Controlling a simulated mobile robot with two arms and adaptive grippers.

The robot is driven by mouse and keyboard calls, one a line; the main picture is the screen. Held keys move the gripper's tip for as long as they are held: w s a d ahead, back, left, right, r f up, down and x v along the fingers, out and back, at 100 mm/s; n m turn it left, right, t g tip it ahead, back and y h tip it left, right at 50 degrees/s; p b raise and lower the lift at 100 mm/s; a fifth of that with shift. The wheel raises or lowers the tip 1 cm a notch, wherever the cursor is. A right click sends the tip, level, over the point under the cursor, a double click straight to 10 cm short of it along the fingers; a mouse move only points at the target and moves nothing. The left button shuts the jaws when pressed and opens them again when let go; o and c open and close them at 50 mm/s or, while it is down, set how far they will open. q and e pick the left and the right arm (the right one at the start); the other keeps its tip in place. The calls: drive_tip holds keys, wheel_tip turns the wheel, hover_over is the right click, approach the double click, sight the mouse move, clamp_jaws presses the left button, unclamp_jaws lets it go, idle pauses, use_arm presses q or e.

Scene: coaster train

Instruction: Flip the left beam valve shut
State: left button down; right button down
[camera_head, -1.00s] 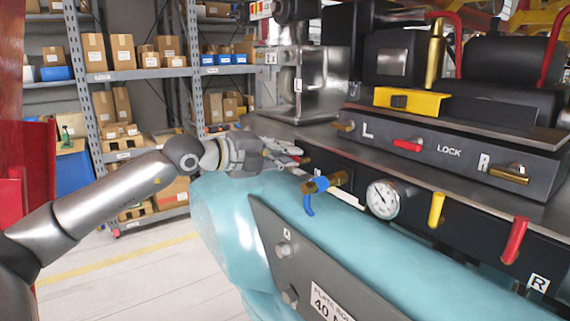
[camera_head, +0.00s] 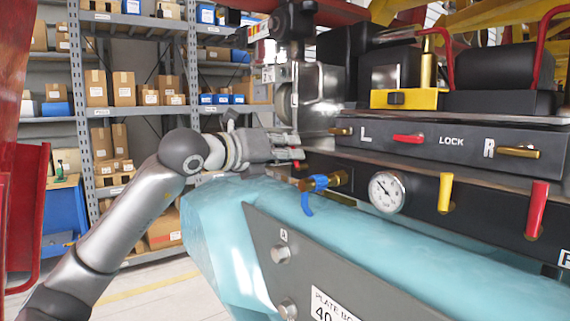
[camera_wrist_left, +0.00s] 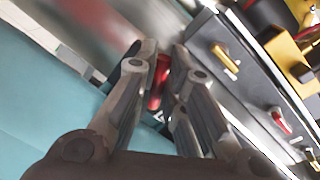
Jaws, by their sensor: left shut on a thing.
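The left beam valve is a red handle (camera_wrist_left: 160,82) at the left end of the black beam, between the fingers in the left wrist view. Only a small red bit (camera_head: 299,164) of it shows below the fingertips in the head view. My left gripper (camera_head: 297,151) reaches in from the left and is shut on this handle. Its two fingers (camera_wrist_left: 162,62) stand on either side of the red handle in the wrist view. The fingers hide most of the handle, so its exact angle is unclear. My right gripper is not in view.
A brass valve with a blue handle (camera_head: 307,203) sits just right of the gripper, then a gauge (camera_head: 387,192), a yellow handle (camera_head: 445,192) and a red handle (camera_head: 537,208). The L lever (camera_head: 341,131) is above. A teal cylinder (camera_head: 360,225) lies below.

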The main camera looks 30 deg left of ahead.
use_arm(q)
drive_tip(key=m+b, duration=0.1)
drive_tip(key=d+m+b, duration=0.1)
drive_tip(key=m, duration=0.1)
drive_tip(key=m+t+b, duration=0.1)
drive_tip(key=m, duration=0.1)
drive_tip(key=shift+s+d, duration=0.35)
drive_tip(key=shift+r, duration=0.1)
idle(0.3)
drive_tip(key=c, duration=1.5)
unclamp_jaws()
drive_tip(key=shift+w, duration=0.1)
drive_tip(key=shift+s, duration=0.2)
drive_tip(key=v, duration=1.1)
drive_tip(key=shift+s, duration=0.35)
